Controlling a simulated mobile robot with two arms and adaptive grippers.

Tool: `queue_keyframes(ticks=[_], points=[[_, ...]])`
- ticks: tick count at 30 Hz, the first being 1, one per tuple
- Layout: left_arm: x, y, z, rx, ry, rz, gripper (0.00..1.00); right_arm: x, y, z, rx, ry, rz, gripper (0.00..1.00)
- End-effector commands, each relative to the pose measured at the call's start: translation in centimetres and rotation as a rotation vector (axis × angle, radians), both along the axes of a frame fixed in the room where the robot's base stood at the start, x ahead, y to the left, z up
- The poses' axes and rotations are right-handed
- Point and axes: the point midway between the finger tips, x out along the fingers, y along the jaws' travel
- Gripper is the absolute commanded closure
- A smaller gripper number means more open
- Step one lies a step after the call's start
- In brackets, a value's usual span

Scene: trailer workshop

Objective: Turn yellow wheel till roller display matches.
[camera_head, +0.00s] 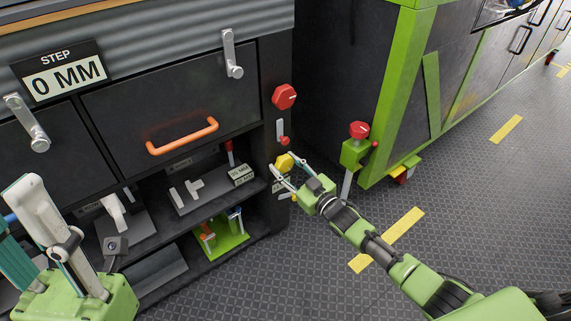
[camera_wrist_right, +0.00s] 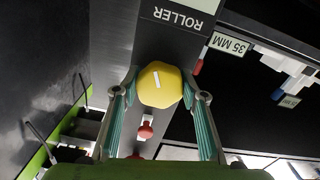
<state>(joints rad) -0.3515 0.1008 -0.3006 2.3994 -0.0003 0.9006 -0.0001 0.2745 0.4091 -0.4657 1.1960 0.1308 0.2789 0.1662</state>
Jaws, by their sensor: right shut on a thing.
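The yellow wheel (camera_head: 284,162) is a faceted knob on the narrow dark post at the bench's right end. In the right wrist view the yellow wheel (camera_wrist_right: 160,84) has a white line mark, tilted slightly from the picture's vertical. My right gripper (camera_head: 283,172) is shut on the wheel, one finger on each side.
A STEP sign reading 0 MM (camera_head: 62,76) is at upper left. A red knob (camera_head: 284,96) is above the wheel; another red knob (camera_head: 359,130) sits on a green post. A drawer with an orange handle (camera_head: 182,136) is left.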

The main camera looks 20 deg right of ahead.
Motion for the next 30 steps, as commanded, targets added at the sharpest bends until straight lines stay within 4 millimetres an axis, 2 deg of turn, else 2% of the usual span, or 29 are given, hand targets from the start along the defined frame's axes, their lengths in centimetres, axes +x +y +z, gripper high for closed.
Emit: queue_keyframes(ticks=[9,21,22,23,30], points=[[0.01,-0.01,0.23,0.0,0.0,0.0,0.66,-0.11,0.0,-0.22,-0.066,-0.02,0.0,0.82],[0.01,0.0,0.24,0.0,0.0,0.0,0.66,-0.1,0.01,-0.23,-0.069,-0.021,0.0,0.82],[0.01,0.0,0.24,0.0,0.0,0.0,0.66,-0.1,0.01,-0.23,-0.069,-0.021,0.0,0.53],[0.01,0.0,0.24,0.0,0.0,0.0,0.66,-0.1,0.01,-0.23,-0.069,-0.022,0.0,0.45],[0.01,0.01,0.26,0.0,0.0,0.0,0.66,-0.04,-0.01,-0.09,-0.067,-0.023,0.001,0.43]])
